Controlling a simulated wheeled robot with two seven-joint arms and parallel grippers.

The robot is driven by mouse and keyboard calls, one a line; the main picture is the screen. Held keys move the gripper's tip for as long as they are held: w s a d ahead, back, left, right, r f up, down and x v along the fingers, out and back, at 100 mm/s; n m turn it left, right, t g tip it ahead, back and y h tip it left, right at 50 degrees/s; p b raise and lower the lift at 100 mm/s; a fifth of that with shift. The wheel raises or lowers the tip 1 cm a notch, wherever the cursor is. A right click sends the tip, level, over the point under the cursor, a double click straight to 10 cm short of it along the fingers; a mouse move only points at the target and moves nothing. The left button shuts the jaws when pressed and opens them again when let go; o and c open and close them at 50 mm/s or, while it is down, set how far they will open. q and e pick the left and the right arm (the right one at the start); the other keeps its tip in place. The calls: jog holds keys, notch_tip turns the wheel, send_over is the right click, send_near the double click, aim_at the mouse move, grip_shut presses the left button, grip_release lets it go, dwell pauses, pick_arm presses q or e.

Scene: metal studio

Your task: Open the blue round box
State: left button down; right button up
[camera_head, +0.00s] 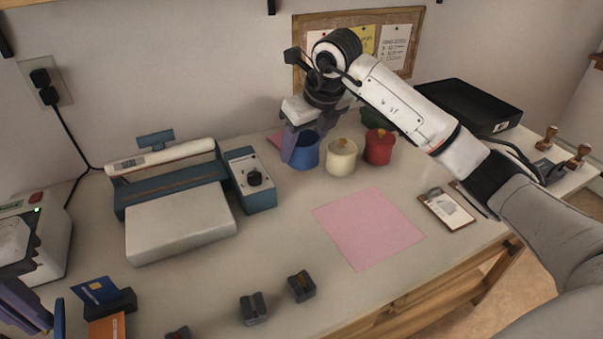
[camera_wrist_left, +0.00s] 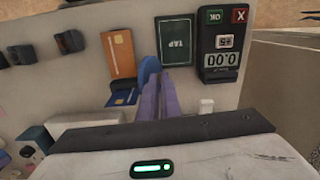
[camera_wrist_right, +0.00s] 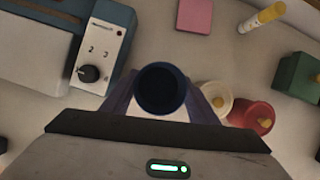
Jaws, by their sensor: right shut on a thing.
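The blue round box (camera_head: 306,155) stands at the back of the table, left of the cream box. My right gripper (camera_head: 302,140) is shut on it, fingers on either side of its wall. In the right wrist view the box (camera_wrist_right: 162,88) appears as a dark round opening with no lid or knob on it. My left gripper (camera_head: 42,315) is low at the left edge. In the left wrist view its fingers (camera_wrist_left: 160,85) are close together with a blue rounded lid (camera_wrist_left: 149,68) at their tips, apart from the box. The lid's knob is hidden.
A cream round box (camera_head: 341,157) and a red one (camera_head: 379,148) stand right of the blue box; a green box (camera_head: 372,117) is behind. A sealing machine (camera_head: 180,215) stands to the left. The pink sheet (camera_head: 368,228) lies flat on open table.

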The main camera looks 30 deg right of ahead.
jog(key=shift+f, duration=3)
jog(key=shift+f, duration=0.15)
jog(key=o, duration=1.1)
